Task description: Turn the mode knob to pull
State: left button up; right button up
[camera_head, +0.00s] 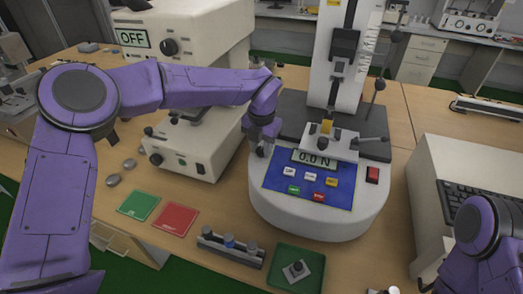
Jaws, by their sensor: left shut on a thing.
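The force tester (317,215) has a blue control panel (282,181) with a display reading 0.0 N and several coloured buttons. My left gripper (261,150) points down at the upper left corner of this panel. It is shut on the small dark mode knob there, which its fingers mostly hide. The knob's pointer and labels cannot be read. My right arm shows at the lower right, but its gripper is not in view.
A white machine (190,40) with an OFF display stands behind my left arm. A red switch (373,174) sits at the tester's right. Green (139,205) and red (175,218) mats, a sample holder (231,246) and a green tray (283,257) lie in front.

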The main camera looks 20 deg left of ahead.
aim_at(257, 152)
pick_arm(q)
jog(key=n+b, duration=0.2)
jog(key=n, duration=0.1)
jog(key=shift+f+h, duration=0.15)
jog(key=shift+h, duration=0.25)
jog(key=shift+n+b, duration=0.85)
jog(key=shift+n, duration=0.25)
jog(key=o, duration=1)
jog(key=shift+o, duration=0.2)
jog(key=shift+r, duration=0.2)
notch_tip(257, 152, up, 10)
jog(key=shift+s+a+r+b, duration=0.2)
jog(key=shift+s+a+b, duration=0.1)
jog(key=shift+s+a, duration=0.15)
